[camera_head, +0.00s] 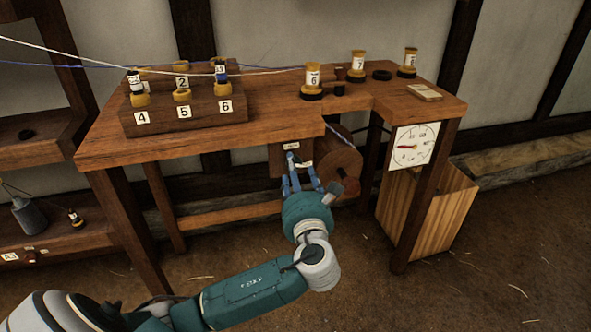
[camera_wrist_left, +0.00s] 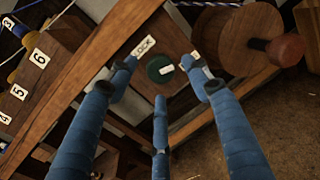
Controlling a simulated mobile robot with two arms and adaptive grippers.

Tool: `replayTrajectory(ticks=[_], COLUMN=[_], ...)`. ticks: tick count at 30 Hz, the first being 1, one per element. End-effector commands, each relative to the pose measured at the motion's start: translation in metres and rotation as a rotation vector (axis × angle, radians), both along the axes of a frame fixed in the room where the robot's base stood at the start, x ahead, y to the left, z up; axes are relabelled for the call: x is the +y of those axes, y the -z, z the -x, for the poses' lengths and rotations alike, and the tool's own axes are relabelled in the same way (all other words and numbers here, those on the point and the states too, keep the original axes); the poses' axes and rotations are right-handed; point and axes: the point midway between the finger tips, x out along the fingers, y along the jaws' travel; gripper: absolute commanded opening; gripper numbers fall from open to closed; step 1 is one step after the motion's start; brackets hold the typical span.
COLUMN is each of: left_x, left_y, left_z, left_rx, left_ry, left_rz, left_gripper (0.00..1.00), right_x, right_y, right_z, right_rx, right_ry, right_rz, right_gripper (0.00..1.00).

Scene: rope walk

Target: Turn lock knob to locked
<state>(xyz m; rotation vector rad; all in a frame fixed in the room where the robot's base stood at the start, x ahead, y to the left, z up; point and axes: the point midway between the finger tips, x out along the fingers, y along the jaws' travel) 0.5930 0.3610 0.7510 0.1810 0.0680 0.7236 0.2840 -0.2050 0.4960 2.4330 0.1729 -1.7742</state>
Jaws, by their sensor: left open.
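The lock knob (camera_wrist_left: 155,66) is a round green knob with a white mark on its right side, on a wooden panel under the bench. In the left wrist view a label reading LOCK (camera_wrist_left: 143,46) is above and left of it, and the mark is away from that label. A second label, partly covered by a finger, is at its right. My left gripper (camera_head: 306,172) is open in front of the panel (camera_head: 278,160). In the left wrist view its blue fingers (camera_wrist_left: 162,78) are spread around the knob, with no clear contact. The head view hides the knob behind the fingers.
A wooden reel (camera_head: 338,162) with a reddish handle (camera_head: 351,187) is close right of my gripper. The bench (camera_head: 270,118) overhangs the panel and carries a numbered block (camera_head: 190,122) and bobbins. A dial (camera_head: 414,146) and wooden bin (camera_head: 440,215) stand at the right.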

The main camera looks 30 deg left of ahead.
Motion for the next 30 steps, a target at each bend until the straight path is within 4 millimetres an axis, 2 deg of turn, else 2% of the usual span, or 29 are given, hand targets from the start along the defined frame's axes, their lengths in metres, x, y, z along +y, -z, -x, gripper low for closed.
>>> replayTrajectory(ticks=[6, 17, 20, 24, 30], left_x=[0.018, 0.022, 0.022, 0.022, 0.021], left_y=[0.000, 0.000, 0.000, 0.000, 0.000], left_z=[-0.021, -0.025, -0.025, -0.025, -0.025], left_rx=[-0.001, 0.000, 0.001, 0.000, -0.005], left_ry=[0.000, 0.001, 0.001, 0.002, 0.003], left_rz=[-0.001, 0.002, 0.001, 0.002, 0.005], left_gripper=[0.49, 0.49, 0.33, 0.06, 0.06], right_x=[0.000, 0.000, 0.000, 0.000, 0.000], right_y=[0.005, 0.006, 0.006, 0.006, 0.006], right_z=[0.000, 0.000, 0.000, 0.000, 0.000], right_rx=[-0.001, -0.001, -0.001, -0.001, -0.001], right_ry=[0.000, 0.000, 0.000, 0.000, 0.000], right_rz=[0.001, 0.001, 0.001, 0.000, 0.000], right_gripper=[0.62, 0.62, 0.62, 0.62, 0.62])
